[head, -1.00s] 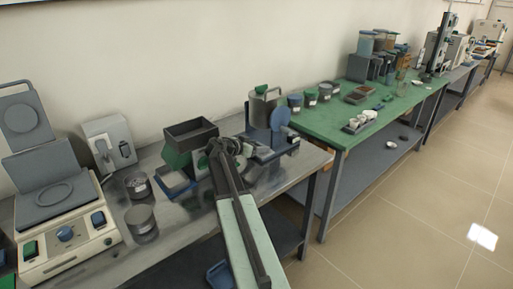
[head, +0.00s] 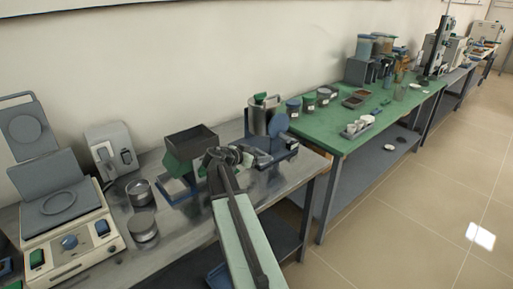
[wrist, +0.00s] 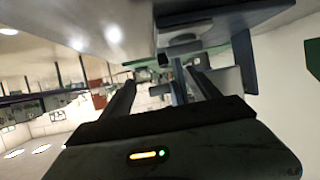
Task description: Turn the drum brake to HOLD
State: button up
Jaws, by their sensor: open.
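A small machine with a grey metal drum (head: 261,119), a blue-grey round disc (head: 278,124) and a dark blue base (head: 284,151) stands at the right end of the steel bench. I cannot make out a brake knob or a HOLD mark. My gripper (head: 258,157) is in front of this machine, close to its base; I cannot tell whether it touches. In the wrist view my gripper (wrist: 167,82) has its two dark fingers apart, with nothing held between them. A blue-grey upright part shows between and beyond the fingers, partly hidden by them.
A dark open-topped hopper with green sides (head: 190,144) stands just left of my arm. A green table (head: 350,135) with jars and trays adjoins on the right. Floor is clear at right.

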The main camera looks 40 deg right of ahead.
jog(key=s+a, duration=0.5)
jog(key=s, duration=0.2)
jog(key=shift+a+r+p, duration=0.25)
jog(key=shift+r+p, duration=0.05)
jog(key=shift+r, duration=0.1)
jog(key=shift+s, duration=0.1)
